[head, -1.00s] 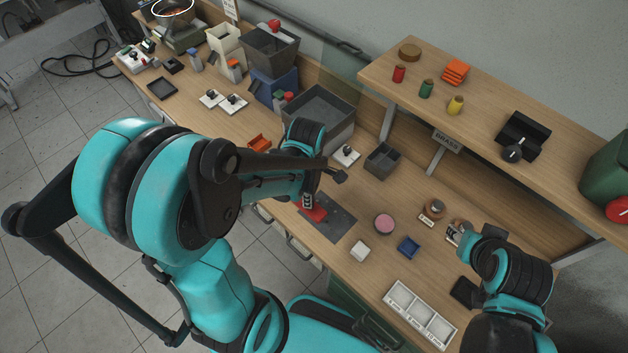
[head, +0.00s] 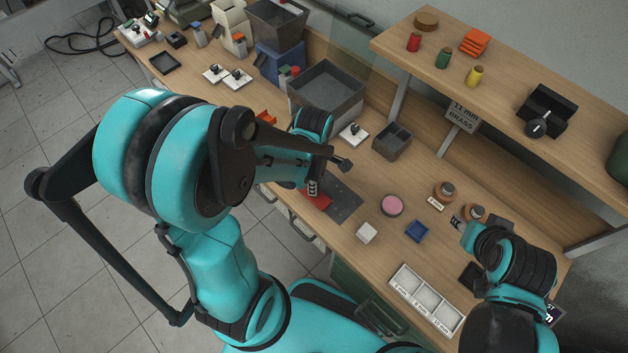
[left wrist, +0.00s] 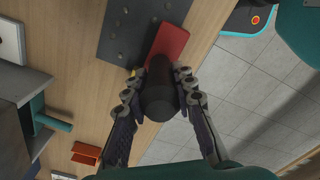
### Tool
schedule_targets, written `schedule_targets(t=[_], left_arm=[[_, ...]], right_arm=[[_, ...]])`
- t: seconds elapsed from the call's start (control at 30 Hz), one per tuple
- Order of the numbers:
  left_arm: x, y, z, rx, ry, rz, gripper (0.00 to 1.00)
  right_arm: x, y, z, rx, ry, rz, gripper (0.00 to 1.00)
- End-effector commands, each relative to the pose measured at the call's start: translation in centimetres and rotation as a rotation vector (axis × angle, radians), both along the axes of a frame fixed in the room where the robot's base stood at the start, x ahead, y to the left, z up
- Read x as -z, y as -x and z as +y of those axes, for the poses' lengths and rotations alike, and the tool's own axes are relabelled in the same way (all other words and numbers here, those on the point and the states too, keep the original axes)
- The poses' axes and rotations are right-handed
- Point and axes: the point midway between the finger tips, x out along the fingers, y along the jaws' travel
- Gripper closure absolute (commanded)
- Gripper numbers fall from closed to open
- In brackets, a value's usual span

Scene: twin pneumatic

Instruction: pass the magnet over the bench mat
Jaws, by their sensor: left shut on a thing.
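The dark grey bench mat (head: 344,206) lies near the bench's front edge; the left wrist view shows it too (left wrist: 122,45), with several small dark bits on it. The magnet seems to be the red block (head: 318,201) with a black round handle (left wrist: 159,95); its red part (left wrist: 169,44) overlaps the mat's front edge. My left gripper (head: 312,187) is shut on the black handle, its fingers on both sides in the left wrist view (left wrist: 158,84). Whether the red part touches the mat is unclear. My right gripper (head: 459,224) is beside small round containers; its opening is too small to tell.
A white compartment tray (head: 427,300) is at the front right.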

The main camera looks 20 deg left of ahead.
Motion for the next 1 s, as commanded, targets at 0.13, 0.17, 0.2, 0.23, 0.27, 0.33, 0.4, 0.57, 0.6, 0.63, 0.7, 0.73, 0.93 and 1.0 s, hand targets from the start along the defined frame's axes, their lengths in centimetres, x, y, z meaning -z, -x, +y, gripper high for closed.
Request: schedule_targets(t=[0.13,0.17,0.2,0.23,0.27,0.33,0.4,0.57,0.6,0.63,0.7,0.73,0.93,1.0], left_arm=[[-0.1,-0.9,-0.3,0.001,0.0,0.0,1.0],[-0.1,-1.1,-0.4,0.001,0.0,0.0,1.0],[-0.1,-1.3,-0.5,0.001,0.0,0.0,1.0],[-0.1,-1.5,-0.5,0.001,0.0,0.0,1.0],[-0.1,-1.6,-0.6,0.001,0.0,0.0,1.0],[-0.1,-2.0,-0.7,0.001,0.0,0.0,1.0],[-0.1,-2.4,-0.9,0.001,0.0,0.0,1.0],[-0.1,-3.3,-1.2,0.001,0.0,0.0,1.0],[-0.1,-3.5,-1.3,0.001,0.0,0.0,1.0],[-0.1,-3.7,-1.3,0.001,0.0,0.0,1.0],[-0.1,-4.1,-1.5,0.001,0.0,0.0,1.0],[-0.1,-4.2,-1.5,0.001,0.0,0.0,1.0],[-0.1,-5.3,-1.9,0.001,0.0,0.0,1.0],[-0.1,-5.7,-2.1,0.001,0.0,0.0,1.0]], right_arm=[[0.0,0.0,0.0,0.0,0.0,0.0,0.6],[0.0,0.0,0.0,0.0,0.0,0.0,0.6],[0.0,0.0,0.0,0.0,0.0,0.0,0.6],[0.0,0.0,0.0,0.0,0.0,0.0,0.6],[0.0,0.0,0.0,0.0,0.0,0.0,0.6],[0.0,0.0,0.0,0.0,0.0,0.0,0.6],[0.0,0.0,0.0,0.0,0.0,0.0,0.6],[0.0,0.0,0.0,0.0,0.0,0.0,0.6],[0.0,0.0,0.0,0.0,0.0,0.0,0.6],[0.0,0.0,0.0,0.0,0.0,0.0,0.6],[0.0,0.0,0.0,0.0,0.0,0.0,0.6],[0.0,0.0,0.0,0.0,0.0,0.0,0.6],[0.0,0.0,0.0,0.0,0.0,0.0,0.6],[0.0,0.0,0.0,0.0,0.0,0.0,0.6]])
